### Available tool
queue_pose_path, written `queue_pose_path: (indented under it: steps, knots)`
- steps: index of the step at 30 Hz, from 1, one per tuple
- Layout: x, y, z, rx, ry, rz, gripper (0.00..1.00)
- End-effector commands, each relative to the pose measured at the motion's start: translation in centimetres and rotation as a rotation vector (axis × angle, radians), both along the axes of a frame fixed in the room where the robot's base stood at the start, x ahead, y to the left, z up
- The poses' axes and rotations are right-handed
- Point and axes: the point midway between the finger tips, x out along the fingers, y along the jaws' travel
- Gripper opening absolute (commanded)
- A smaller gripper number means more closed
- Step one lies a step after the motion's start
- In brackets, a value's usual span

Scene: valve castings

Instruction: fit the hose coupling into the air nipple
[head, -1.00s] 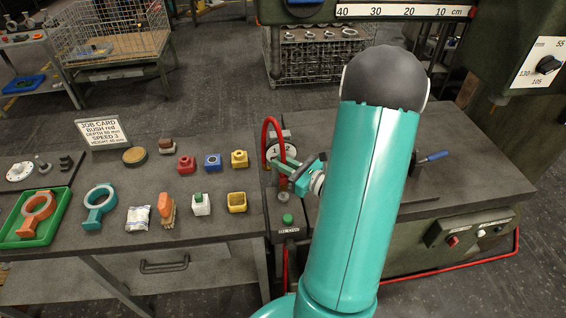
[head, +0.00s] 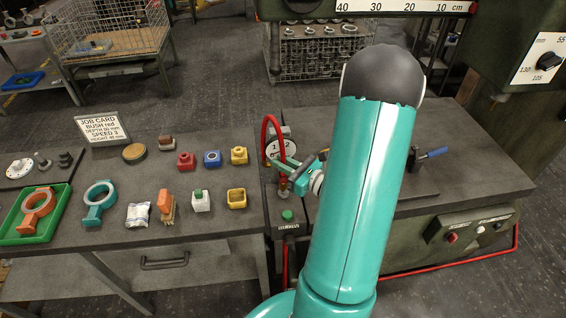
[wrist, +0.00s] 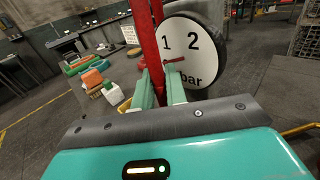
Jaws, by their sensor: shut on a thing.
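My gripper (head: 300,176) is at the left edge of the machine bench, in front of the round pressure gauge (wrist: 190,50). Its green fingers are shut on the hose coupling at the end of the red hose (head: 267,134). In the wrist view the red hose (wrist: 146,40) runs down between the fingers, and the fingers hide most of the coupling. A small brass-coloured piece (head: 283,190) shows just below the fingers, above the green button (head: 287,215). It stands where the air nipple is; I cannot tell whether coupling and nipple touch or are seated.
The gauge stands close behind my fingers. On the left table are several coloured blocks, an orange ring part in a green tray (head: 17,240), a blue ring part (head: 98,203) and a job card (head: 101,128). A blue-handled lever (head: 432,154) is right of my arm.

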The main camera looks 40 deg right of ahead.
Motion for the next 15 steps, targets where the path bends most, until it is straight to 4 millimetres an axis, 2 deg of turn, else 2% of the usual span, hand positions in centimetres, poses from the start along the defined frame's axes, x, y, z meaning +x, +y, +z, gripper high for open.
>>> queue_pose_path:
  steps: [15]
  knots:
    - [0.0,0.0,-1.4,0.001,0.000,0.000,0.00]
